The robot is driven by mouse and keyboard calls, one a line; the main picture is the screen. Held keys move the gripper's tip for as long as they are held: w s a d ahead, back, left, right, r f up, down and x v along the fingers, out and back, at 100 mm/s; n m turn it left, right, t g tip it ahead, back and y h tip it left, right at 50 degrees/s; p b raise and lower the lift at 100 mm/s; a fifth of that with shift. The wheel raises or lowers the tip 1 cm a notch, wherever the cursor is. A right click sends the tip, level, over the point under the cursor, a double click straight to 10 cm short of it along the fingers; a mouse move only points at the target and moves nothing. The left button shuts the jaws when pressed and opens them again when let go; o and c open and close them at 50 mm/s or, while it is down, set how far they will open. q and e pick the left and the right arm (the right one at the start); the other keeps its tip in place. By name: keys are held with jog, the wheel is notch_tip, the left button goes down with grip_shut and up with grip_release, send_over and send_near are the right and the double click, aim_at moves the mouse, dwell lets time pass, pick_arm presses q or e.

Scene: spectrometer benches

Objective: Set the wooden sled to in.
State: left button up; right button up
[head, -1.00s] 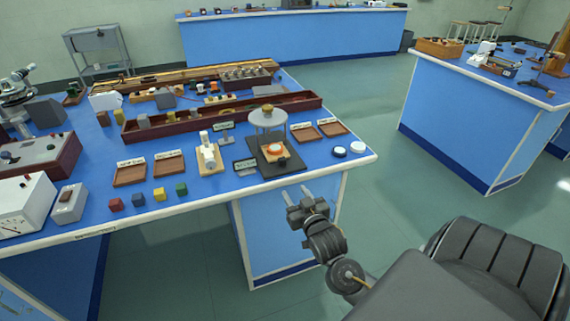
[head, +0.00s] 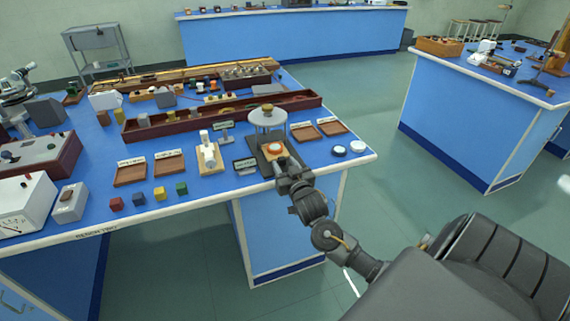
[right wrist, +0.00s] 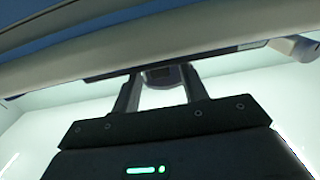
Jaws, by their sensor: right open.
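My right gripper (head: 284,166) is open at the bench's front edge, just in front of the sled. I cannot tell whether they touch. In the right wrist view the two fingers (right wrist: 160,70) are apart, with a dark grey piece showing between them. My left gripper is out of view.
A small dark sign (head: 245,165) and a white device on a wooden board (head: 208,155) stand left of the base. The bench's pale front edge (right wrist: 230,45) crosses the wrist view.

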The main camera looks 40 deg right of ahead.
jog(key=shift+w+d, duration=0.15)
jog(key=shift+w, duration=0.15)
